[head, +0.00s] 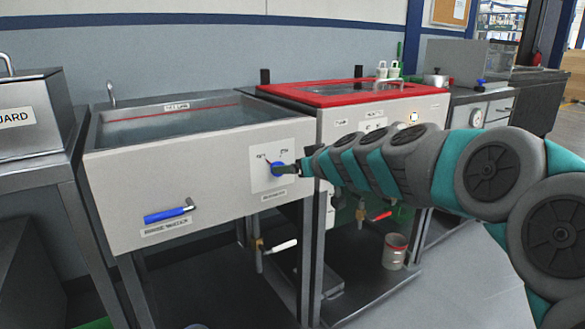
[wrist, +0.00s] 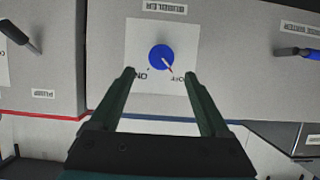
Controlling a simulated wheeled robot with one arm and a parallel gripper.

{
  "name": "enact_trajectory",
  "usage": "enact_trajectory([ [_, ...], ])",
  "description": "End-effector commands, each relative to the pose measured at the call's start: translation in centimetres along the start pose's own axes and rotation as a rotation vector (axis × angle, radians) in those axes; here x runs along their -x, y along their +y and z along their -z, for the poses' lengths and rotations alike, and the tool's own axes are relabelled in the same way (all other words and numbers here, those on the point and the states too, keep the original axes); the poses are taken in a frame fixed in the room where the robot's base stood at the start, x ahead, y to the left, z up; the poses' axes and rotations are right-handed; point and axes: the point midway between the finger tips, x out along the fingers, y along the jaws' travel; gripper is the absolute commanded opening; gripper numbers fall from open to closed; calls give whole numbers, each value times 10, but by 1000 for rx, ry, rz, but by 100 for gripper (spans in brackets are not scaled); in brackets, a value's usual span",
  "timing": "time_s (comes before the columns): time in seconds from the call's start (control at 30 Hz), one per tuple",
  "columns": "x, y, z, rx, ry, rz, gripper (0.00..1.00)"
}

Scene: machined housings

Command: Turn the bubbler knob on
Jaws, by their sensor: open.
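The bubbler knob (wrist: 161,57) is round and blue on a white square plate (wrist: 140,35), with a red-and-white pointer. In the wrist view the labels are upside down; the pointer aims lower right, toward OFF, with ON at lower left. The knob also shows in the head view (head: 278,169), on the front of the rinse sink, partly covered by my gripper (head: 291,168). My gripper (wrist: 160,74) is open and empty, its fingertips on either side just below the knob in the wrist view. I cannot tell whether they touch the panel.
A blue rinse water handle (head: 168,214) sits left on the same sink front (head: 120,205). A red-rimmed tank (head: 350,93) stands to the right. In the wrist view a dark lever (wrist: 22,36) labelled PUMP is at left. A valve with a white handle (head: 281,246) hangs below.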

Motion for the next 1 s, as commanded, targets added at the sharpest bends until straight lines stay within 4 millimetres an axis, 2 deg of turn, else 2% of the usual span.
enact_trajectory([
  [0.2, -31, -1, -1, 0, -4, 2, 80],
  [0.4, -54, -1, -1, 0, -4, 2, 80],
  [0.6, -62, -1, 0, 1, -1, 1, 80],
  [0.87, -63, -1, -1, 0, -2, 1, 80],
  [1.0, -63, -1, -1, 0, -2, 1, 66],
])
